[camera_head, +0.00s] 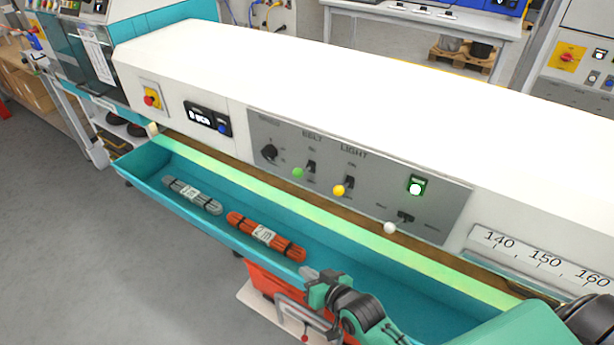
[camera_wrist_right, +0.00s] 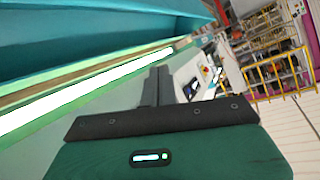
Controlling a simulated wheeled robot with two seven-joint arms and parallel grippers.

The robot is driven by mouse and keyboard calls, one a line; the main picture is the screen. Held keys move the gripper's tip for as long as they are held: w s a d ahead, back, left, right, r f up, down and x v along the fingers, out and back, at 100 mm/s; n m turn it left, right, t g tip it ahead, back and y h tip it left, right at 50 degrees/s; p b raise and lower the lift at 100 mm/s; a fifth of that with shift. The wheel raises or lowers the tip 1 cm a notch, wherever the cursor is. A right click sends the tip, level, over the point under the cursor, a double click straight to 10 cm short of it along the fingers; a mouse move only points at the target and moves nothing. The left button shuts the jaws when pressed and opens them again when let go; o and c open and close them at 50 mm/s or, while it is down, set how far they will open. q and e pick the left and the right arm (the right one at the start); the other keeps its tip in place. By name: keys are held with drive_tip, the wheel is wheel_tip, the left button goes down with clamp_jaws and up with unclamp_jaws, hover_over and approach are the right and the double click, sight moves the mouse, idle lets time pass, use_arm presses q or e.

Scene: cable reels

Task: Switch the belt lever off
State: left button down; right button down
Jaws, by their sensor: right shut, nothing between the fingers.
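The belt lever (camera_head: 298,172) has a green knob and sits under the BELT label on the grey control panel (camera_head: 374,162). Its knob shows low and left of its dark slot. My right gripper (camera_head: 307,273) is below the panel, over the front part of the teal tray, well apart from the lever. Its fingers are together and empty; they also show shut in the right wrist view (camera_wrist_right: 156,86). The lever cannot be made out in the wrist view. My left gripper is not in view.
A yellow-knobbed light lever (camera_head: 339,190) and a white-knobbed lever (camera_head: 390,228) stand right of the belt lever. A dark rotary knob (camera_head: 269,152) is at its left. The teal tray (camera_head: 345,270) holds a grey bundle (camera_head: 192,195) and an orange bundle (camera_head: 265,237).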

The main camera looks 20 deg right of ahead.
drive_tip(key=w+r+m+t, duration=0.3)
drive_tip(key=w+r+t, duration=0.3)
drive_tip(key=m+t+h, duration=0.3)
drive_tip(key=m+t, duration=0.3)
drive_tip(key=t, duration=0.1)
approach(304, 171)
drive_tip(key=s+a, duration=0.1)
drive_tip(key=s, duration=0.2)
drive_tip(key=shift+s+d+r+m+h, duration=0.15)
drive_tip(key=shift+d+r+m+h, duration=0.3)
drive_tip(key=shift+h, duration=0.35)
drive_tip(key=shift+a, duration=0.1)
drive_tip(key=p+x, duration=0.4)
drive_tip(key=x, duration=0.6)
drive_tip(key=shift+s+r, duration=0.1)
